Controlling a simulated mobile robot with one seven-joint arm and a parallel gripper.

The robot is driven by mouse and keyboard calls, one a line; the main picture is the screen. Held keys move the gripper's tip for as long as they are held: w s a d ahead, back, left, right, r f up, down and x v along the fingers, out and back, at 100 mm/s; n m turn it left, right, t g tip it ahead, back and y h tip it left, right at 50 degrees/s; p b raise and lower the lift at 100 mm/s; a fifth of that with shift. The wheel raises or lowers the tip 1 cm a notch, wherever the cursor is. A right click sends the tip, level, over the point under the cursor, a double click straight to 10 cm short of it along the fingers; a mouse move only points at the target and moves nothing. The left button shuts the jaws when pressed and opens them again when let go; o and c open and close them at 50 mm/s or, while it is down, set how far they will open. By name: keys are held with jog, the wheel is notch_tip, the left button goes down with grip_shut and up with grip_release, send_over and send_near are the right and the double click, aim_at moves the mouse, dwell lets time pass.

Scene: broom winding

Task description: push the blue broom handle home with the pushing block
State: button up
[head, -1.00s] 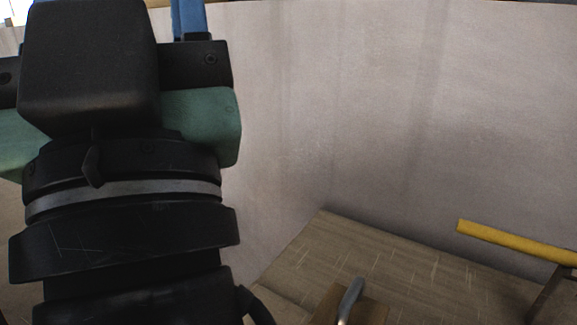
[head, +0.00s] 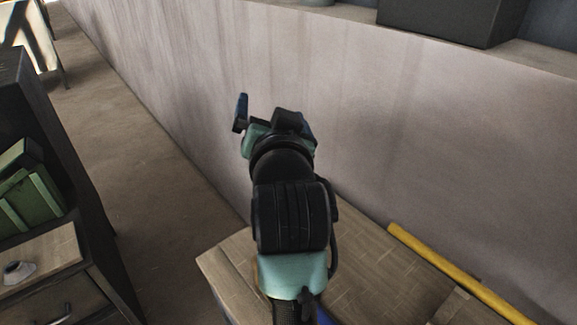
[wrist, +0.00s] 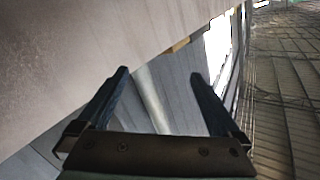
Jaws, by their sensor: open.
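My gripper (head: 272,115) is raised in front of the pale wall, beyond the far end of the wooden bench. Its two blue fingers stand apart. In the wrist view the fingers (wrist: 158,76) are open, with nothing between them but distant background. I cannot make out the blue broom handle or the pushing block in either view. Small blue patches (head: 222,300) show low at the bench's edge beside my arm, but I cannot tell what they are. My arm hides part of the bench top.
The wooden bench (head: 375,262) stands at the lower right, with a yellow bar (head: 440,264) along its wall side. The long pale wall (head: 400,130) runs behind. A dark cabinet with green bins (head: 30,195) and a drawer unit (head: 45,270) stand at left. Floor (head: 130,130) between is clear.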

jog(key=s+d+f+m+g+p, duration=0.1)
jog(key=s+f+m+g+p, duration=0.3)
jog(key=f+g+p, duration=0.55)
jog(key=s+d+f+m+g+p, duration=0.1)
jog(key=s+f+m+g+p, duration=0.3)
jog(key=p, duration=1)
jog(key=shift+n+g+y, duration=0.35)
jog(key=shift+n+y, duration=0.05)
jog(key=shift+n, duration=0.1)
jog(key=b+x, duration=0.2)
jog(key=b, duration=0.1)
jog(key=b+x, duration=0.6)
jog(key=shift+s+d+f+b, duration=0.15)
jog(key=shift+s+f+b, duration=0.15)
jog(key=shift+s, duration=0.05)
jog(key=b+x, duration=0.3)
jog(key=x, duration=0.1)
jog(key=shift+f, duration=0.1)
jog(key=shift+c, duration=0.2)
